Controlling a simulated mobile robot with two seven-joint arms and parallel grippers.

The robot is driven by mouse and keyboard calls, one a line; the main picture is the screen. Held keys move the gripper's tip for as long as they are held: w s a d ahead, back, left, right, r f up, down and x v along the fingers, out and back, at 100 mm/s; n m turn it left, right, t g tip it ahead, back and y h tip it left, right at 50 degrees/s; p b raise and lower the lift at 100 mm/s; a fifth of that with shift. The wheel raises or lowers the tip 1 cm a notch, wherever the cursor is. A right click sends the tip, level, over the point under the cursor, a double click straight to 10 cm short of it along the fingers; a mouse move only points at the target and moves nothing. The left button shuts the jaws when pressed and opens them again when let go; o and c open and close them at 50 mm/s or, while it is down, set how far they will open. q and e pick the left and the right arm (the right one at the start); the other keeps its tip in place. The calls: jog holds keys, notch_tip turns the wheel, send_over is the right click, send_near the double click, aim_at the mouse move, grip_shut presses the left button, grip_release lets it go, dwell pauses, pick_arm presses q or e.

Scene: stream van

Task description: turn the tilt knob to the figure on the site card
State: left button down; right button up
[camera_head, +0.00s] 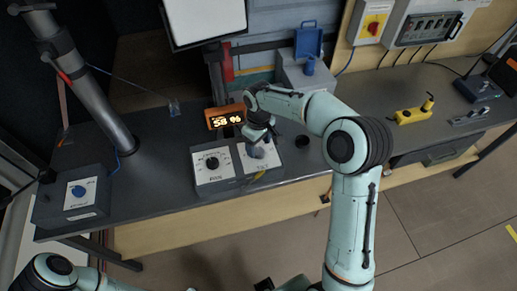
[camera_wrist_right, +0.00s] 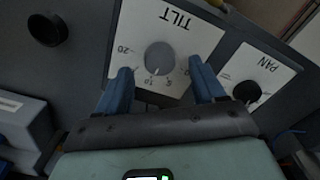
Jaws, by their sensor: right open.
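The tilt knob (camera_wrist_right: 159,58) is a round grey knob on a white plate marked TILT, with figures around it including 20 and 5. Its pointer direction is too small to read surely. My right gripper (camera_wrist_right: 160,68) is open, with one blue finger on each side of the knob and a gap to each in the picture. I cannot tell how deep the fingers reach. In the head view my right gripper (camera_head: 258,142) is over the tilt panel (camera_head: 272,158) and partly covers it. I cannot make out a site card. My left gripper is out of view.
The pan panel with its black knob (camera_head: 212,162) stands just left of the tilt panel. An orange display (camera_head: 226,117) reading 58 % is behind. A box with a blue knob (camera_head: 79,190) is at the left, a yellow device (camera_head: 412,115) at the right.

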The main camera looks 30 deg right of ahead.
aim_at(259, 152)
jog(key=shift+f, duration=1.45)
jog(key=c, duration=1.1)
jog(key=shift+o, duration=0.2)
jog(key=shift+m, duration=0.4)
jog(key=m, duration=0.3)
jog(key=shift+b, duration=0.3)
jog(key=shift+m, duration=2)
